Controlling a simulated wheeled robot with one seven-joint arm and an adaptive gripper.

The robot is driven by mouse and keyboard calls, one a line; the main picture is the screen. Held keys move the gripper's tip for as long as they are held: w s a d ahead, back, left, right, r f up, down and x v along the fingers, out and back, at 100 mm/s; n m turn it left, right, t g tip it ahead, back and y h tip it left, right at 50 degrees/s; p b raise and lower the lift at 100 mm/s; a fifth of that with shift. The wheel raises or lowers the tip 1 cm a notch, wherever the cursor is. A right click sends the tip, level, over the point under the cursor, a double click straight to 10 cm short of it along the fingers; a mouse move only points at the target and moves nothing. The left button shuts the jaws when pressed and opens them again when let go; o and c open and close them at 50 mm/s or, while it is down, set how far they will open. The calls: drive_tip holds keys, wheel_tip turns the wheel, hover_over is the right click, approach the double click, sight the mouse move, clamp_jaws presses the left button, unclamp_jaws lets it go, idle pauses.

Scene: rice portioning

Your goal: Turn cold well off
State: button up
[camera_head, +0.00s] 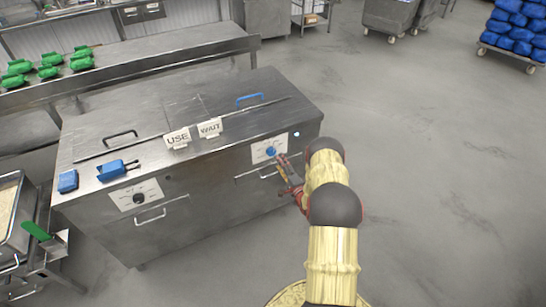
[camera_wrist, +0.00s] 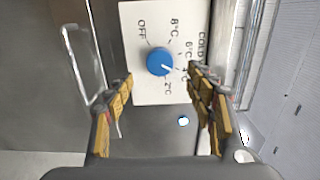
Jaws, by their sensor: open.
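The cold well's blue knob (camera_head: 271,151) is on a white dial panel on the front right of the steel counter unit (camera_head: 215,165). In the wrist view the knob (camera_wrist: 160,61) shows a white pointer line aimed to the lower right, near the 2°C mark and away from OFF. The dial panel (camera_wrist: 145,92) reads COLD, with OFF and several temperatures.
A second panel with a black knob (camera_head: 138,198) is on the front left of the unit. Drawer handles (camera_head: 150,215) stick out below. USE and WAIT signs (camera_head: 178,138) and blue items (camera_head: 118,170) are on top. Open floor (camera_head: 440,200) lies to the right.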

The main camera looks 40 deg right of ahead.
sight(272, 153)
drive_tip(key=b+x, duration=0.1)
drive_tip(key=x, duration=0.5)
drive_tip(key=shift+w+d, duration=0.15)
drive_tip(key=shift+w, duration=0.1)
drive_tip(key=shift+c, duration=0.8)
drive_tip(key=c, duration=1)
